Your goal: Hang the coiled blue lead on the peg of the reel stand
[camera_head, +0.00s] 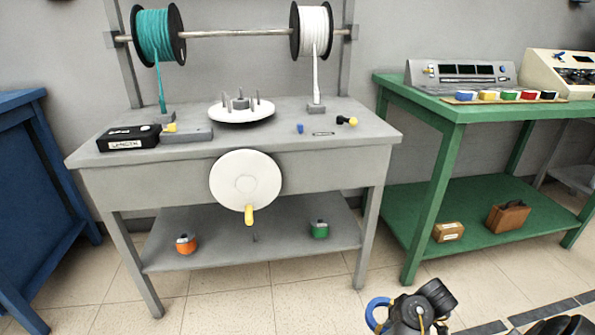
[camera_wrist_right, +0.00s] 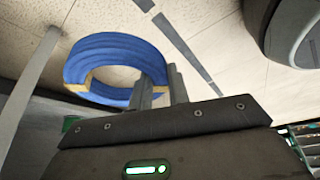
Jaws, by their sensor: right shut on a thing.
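The coiled blue lead (camera_head: 373,311) shows at the bottom of the head view, partly hidden by my right gripper (camera_head: 392,322). In the right wrist view the coil (camera_wrist_right: 88,55) is a thick blue ring with tan bands, and my right gripper (camera_wrist_right: 158,90) is shut on its near right side. The coil is in the air, apart from the stand. The grey reel stand (camera_head: 240,170) carries a rod with a teal reel (camera_head: 152,36) and a white reel (camera_head: 315,30). A small stub (camera_head: 352,33) sticks out at its right upright; I cannot tell whether this is the peg. My left gripper is out of view.
A white disc with upright pins (camera_head: 240,112) and a black box (camera_head: 128,138) sit on the grey top. A white crank wheel (camera_head: 245,180) juts from its front. A green bench (camera_head: 450,110) stands right, a blue one (camera_head: 30,180) left. Tiled floor lies in front.

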